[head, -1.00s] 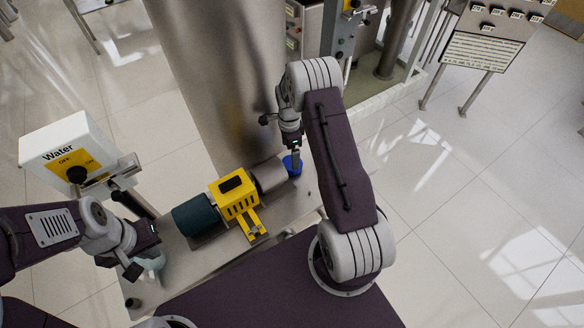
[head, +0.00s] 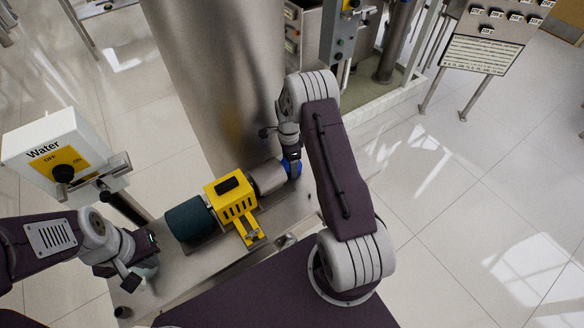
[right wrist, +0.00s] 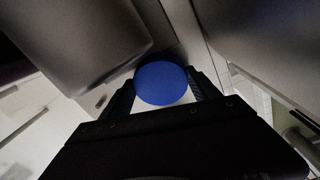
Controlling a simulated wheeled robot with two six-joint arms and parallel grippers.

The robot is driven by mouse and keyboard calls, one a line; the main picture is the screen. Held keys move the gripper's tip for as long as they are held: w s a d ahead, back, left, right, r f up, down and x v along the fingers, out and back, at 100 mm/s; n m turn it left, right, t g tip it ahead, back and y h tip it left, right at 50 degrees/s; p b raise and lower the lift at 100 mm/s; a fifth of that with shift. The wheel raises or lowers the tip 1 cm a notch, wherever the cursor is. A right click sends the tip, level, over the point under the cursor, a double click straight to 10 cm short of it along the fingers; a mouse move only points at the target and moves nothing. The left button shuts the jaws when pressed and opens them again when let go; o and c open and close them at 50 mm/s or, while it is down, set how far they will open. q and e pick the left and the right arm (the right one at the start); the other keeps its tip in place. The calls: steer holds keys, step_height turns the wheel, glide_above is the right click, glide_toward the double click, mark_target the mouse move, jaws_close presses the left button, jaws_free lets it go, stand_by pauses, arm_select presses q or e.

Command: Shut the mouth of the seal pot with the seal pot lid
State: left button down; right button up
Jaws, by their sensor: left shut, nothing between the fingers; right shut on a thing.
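A round blue piece, which looks like the seal pot lid (head: 293,168), shows at the right end of the motor unit in the head view. In the right wrist view the blue disc (right wrist: 162,83) sits between the two dark fingers. My right gripper (head: 291,160) is shut on it, and the gripper partly covers it. I cannot make out the seal pot's mouth or whether the blue piece touches it.
A yellow guard (head: 232,196) and a dark green motor (head: 189,219) stand beside my right gripper. A large steel column (head: 215,80) rises behind them. A white Water box (head: 55,150) stands at the left. Open tiled floor lies to the right.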

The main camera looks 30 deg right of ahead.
steer(key=shift+d+r+p, duration=0.15)
steer(key=shift+r+p, duration=0.35)
steer(key=shift+r, duration=0.2)
steer(key=shift+d+r+p, duration=0.1)
steer(key=shift+r+p, duration=0.35)
steer(key=shift+r, duration=0.2)
steer(key=r+p, duration=0.2)
steer(key=r, duration=0.1)
steer(key=r+p, duration=0.1)
steer(key=r, duration=0.1)
steer(key=shift+d+p, duration=0.4)
